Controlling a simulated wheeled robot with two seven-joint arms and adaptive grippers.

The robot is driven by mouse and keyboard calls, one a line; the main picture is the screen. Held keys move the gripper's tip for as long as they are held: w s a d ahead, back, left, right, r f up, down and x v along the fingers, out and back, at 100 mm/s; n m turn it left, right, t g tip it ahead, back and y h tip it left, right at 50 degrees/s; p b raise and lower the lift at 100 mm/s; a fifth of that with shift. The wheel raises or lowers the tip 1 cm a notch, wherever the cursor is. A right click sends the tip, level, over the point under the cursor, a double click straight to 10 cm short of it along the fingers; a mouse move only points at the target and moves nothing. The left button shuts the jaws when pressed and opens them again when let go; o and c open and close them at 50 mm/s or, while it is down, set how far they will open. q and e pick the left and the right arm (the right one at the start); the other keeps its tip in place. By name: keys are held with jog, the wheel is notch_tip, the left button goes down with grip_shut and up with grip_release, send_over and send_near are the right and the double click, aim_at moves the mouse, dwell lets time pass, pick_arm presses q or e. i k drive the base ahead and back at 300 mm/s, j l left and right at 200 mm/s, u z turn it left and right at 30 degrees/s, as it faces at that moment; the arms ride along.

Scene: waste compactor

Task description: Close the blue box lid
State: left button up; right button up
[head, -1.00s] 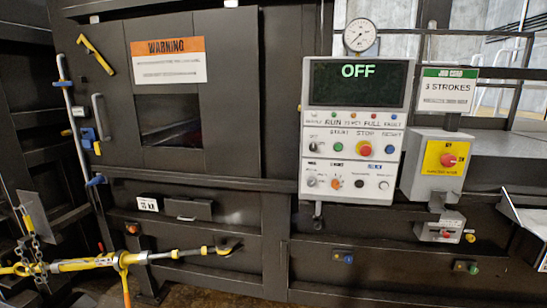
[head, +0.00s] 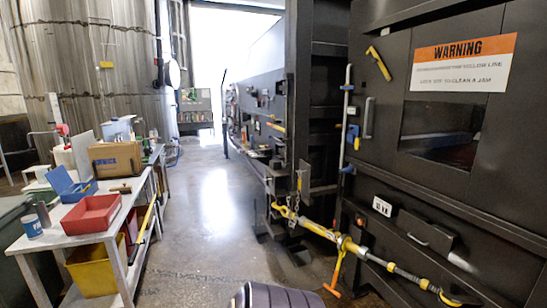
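A small blue box (head: 80,193) sits on the workbench (head: 98,236) at the left of the head view. Its blue lid (head: 59,179) appears raised and tilted up at the box's left side, so the box looks open. The details of its hinge and inside are too small to tell. Neither of my grippers shows in the head view.
A red tray (head: 92,215), a blue-white can (head: 32,226) and a cardboard box (head: 116,158) crowd the bench around the blue box. A yellow bin (head: 93,268) stands below. The floor (head: 205,220) between the bench and the black compactor (head: 385,150) is clear.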

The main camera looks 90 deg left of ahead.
aim_at(59, 177)
jog(key=u, duration=0.95)
jog(key=j+u, duration=0.1)
jog(key=j, duration=0.2)
jog(key=i+j+u, duration=0.15)
jog(key=j, duration=0.15)
jog(key=i+j+u, duration=0.1)
jog(key=j, duration=0.2)
jog(key=i+j+u, duration=0.2)
jog(key=j+u, duration=0.25)
jog(key=i+j+u, duration=0.3)
jog(key=j+u, duration=0.15)
jog(key=i+j+u, duration=0.25)
jog(key=u, duration=0.15)
jog(key=i+j+u, duration=0.15)
jog(key=i+u, duration=0.6)
jog(key=i, duration=0.5)
jog(key=i+l+u, duration=0.15)
jog(key=i, duration=1.5)
